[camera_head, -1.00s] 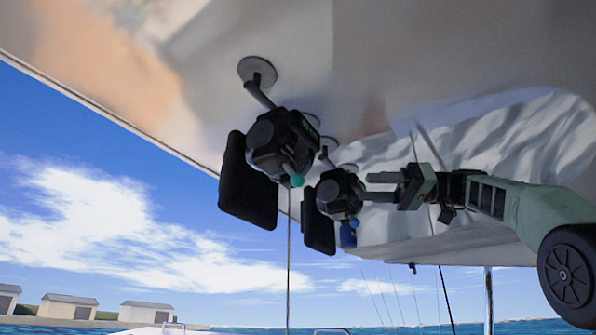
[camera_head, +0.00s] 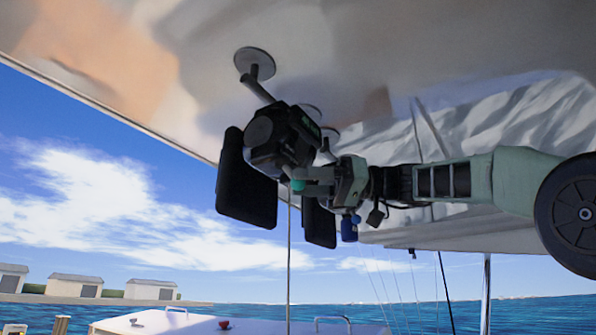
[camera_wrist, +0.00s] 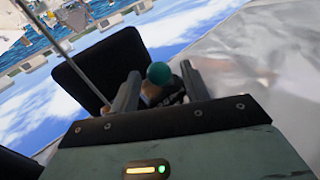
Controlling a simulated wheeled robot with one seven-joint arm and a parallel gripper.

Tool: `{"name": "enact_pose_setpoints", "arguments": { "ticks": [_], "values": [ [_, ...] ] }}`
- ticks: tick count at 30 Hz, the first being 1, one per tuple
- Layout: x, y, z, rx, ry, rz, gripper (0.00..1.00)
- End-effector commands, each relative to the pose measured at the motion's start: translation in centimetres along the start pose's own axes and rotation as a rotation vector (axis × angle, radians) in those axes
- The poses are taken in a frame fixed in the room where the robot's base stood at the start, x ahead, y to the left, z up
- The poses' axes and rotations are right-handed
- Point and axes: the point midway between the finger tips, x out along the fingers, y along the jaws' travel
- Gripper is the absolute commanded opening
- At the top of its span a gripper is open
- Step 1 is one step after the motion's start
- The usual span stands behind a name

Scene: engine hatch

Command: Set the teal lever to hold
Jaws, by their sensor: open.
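The teal lever's round knob (camera_head: 297,185) shows at the lower right of the nearer black unit (camera_head: 277,138), which hangs from the pale overhead surface. My gripper (camera_head: 305,182) reaches in from the right, with its fingertips at the knob. In the wrist view the teal knob (camera_wrist: 159,73) sits between the two open fingertips of my gripper (camera_wrist: 160,82), with visible gaps on both sides. The lever's arm is mostly hidden behind the fingers and gripper body. I cannot read any marked positions.
A second black unit with a blue knob (camera_head: 349,228) hangs behind, partly hidden by my gripper. A flat black panel (camera_head: 246,182) hangs beside the nearer unit. A thin pole (camera_head: 289,262) stands below. A white cabin top (camera_head: 225,325) lies at the bottom; open air is at left.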

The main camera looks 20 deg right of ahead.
Motion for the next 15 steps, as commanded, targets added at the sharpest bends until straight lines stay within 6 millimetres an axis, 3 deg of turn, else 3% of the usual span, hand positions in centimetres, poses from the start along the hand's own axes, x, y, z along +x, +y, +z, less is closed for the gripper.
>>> {"name": "enact_pose_setpoints", "arguments": {
  "ticks": [6,15],
  "values": [
    [1.8,0.0,-0.1,0.001,-0.001,0.000,0.47],
    [1.9,0.0,0.1,0.000,-0.001,0.001,0.47]
  ]
}}
